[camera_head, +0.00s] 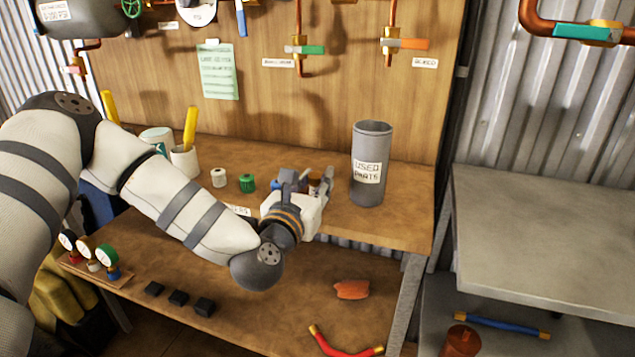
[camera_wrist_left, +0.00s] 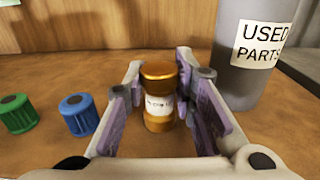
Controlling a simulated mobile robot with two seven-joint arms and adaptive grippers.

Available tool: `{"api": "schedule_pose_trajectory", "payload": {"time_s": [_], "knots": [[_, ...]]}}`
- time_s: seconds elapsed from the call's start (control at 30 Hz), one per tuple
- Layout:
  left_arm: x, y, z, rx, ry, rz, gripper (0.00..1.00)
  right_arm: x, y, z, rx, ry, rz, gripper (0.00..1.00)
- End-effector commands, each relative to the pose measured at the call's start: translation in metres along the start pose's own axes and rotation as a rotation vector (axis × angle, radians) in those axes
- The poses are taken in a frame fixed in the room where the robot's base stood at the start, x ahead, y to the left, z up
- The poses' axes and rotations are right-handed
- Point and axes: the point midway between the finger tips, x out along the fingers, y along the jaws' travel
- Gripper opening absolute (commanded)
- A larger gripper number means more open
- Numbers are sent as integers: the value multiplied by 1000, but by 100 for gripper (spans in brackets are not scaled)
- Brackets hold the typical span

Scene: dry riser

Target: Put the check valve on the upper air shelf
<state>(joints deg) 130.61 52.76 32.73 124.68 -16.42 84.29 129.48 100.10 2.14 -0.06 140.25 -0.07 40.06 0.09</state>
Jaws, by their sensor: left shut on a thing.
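The brass cylinder (camera_wrist_left: 158,82) with a white label stands upright between the fingers of my left gripper (camera_wrist_left: 163,108) in the left wrist view. I take it to be the check valve; its label is only partly readable. My left gripper is shut on it, at the wooden bench top. In the head view, my left gripper (camera_head: 318,187) is over the bench's front edge, left of the grey used parts can, and the valve is mostly hidden there. The upper wooden shelf (camera_head: 400,208) shows as the bench top; no sign naming the air shelf is readable.
The grey can (camera_head: 372,140) stands close right of my gripper. A blue-capped part (camera_wrist_left: 79,117) and a green one (camera_head: 247,183) stand to its left. A grey metal table (camera_head: 545,235) at right is bare.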

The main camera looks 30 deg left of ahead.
Motion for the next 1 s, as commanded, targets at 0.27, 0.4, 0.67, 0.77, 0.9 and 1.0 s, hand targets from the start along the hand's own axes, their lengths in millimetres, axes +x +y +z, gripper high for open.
{"api": "schedule_pose_trajectory", "payload": {"time_s": [0.27, 0.4, 0.67, 0.77, 0.9, 1.0], "knots": [[0, 0, -3, 1, 1, 0, 26, 2, 0, 1, 0, -6, 0, 0], [0, 0, -1, 0, -1, 0, 44, 1, 0, 1, 0, -3, 0, 0], [0, 0, 2, 0, -3, 0, 44, 0, 0, 0, -1, 2, 0, 0], [-9, 0, 3, -1, -1, -1, 44, -2, 0, -1, 0, 6, 0, 0], [-43, 0, 2, -3, 3, -2, 44, -3, 0, -1, 0, 7, 0, 0], [-73, 0, 0, -2, 5, -3, 44, -2, 0, -1, 0, 5, 0, 0]]}}
